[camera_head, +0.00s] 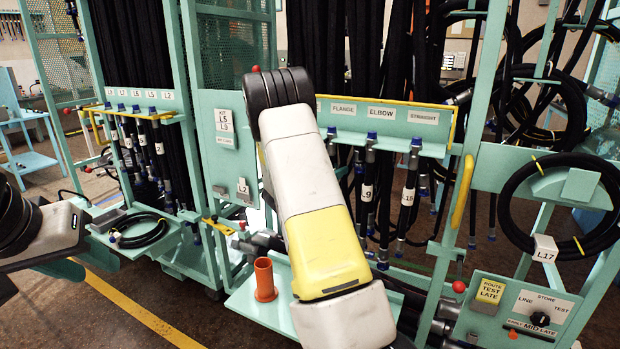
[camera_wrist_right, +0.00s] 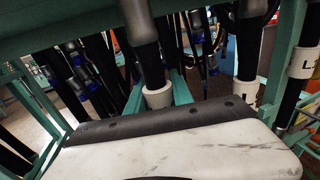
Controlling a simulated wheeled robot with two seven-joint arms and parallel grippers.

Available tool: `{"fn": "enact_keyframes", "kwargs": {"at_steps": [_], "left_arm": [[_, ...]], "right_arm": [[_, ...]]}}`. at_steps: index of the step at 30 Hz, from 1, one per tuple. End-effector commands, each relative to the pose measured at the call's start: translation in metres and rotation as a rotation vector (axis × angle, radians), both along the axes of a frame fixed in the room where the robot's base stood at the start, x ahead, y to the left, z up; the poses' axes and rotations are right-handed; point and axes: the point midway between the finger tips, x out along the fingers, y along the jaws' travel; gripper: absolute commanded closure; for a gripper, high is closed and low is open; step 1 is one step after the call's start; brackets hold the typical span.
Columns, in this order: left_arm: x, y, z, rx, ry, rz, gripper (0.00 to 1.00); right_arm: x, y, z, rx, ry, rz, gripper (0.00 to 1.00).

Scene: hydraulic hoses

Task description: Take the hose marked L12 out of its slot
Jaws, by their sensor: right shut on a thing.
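No tag that I can read says L12. Under the middle rack in the head view hang hoses with blue-collared ends and white tags; one tagged hose (camera_head: 367,193) seems to end in 9, and another tagged hose (camera_head: 407,196) stands right of it. My right arm covers the rack's left part and hides the right gripper there. In the wrist view the pale right gripper body fills the bottom, its fingertips hidden; a dark hose with a blank-looking white collar (camera_wrist_right: 158,95) stands just beyond it. Of my left arm only links show at the left edge.
The rack's sign strip (camera_head: 381,112) reads FLANGE, ELBOW, STRAIGHT. A small shelf with an orange cup (camera_head: 265,281) stands below. A coiled hose tagged L17 (camera_head: 544,248) hangs at right; a control panel (camera_head: 521,308) is below. Another hose rack (camera_head: 138,95) stands at left.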

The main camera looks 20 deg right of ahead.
Motion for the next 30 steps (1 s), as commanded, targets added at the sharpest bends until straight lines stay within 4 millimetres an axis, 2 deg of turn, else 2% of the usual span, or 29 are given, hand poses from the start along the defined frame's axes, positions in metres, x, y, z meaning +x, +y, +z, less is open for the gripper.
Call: {"fn": "enact_keyframes", "kwargs": {"at_steps": [4, 8, 14, 24, 30], "left_arm": [[0.0, 0.0, 0.0, 0.0, 0.0, 0.0, 0.64], [0.0, 0.0, 0.0, 0.0, 0.0, 0.0, 0.64], [0.0, 0.0, 0.0, 0.0, 0.0, 0.0, 0.64], [0.0, 0.0, 0.0, 0.0, 0.0, 0.0, 0.64], [0.0, 0.0, 0.0, 0.0, 0.0, 0.0, 0.64]], "right_arm": [[0.0, 0.001, 0.008, -0.001, -0.003, 0.0, 1.0], [-0.01, 0.014, 0.006, 0.0, 0.0, 0.002, 1.0], [-0.036, 0.044, 0.006, 0.0, 0.001, 0.003, 1.0], [-0.091, 0.109, 0.006, 0.0, 0.0, 0.003, 1.0], [-0.11, 0.13, 0.006, -0.001, 0.0, 0.001, 1.0]]}}
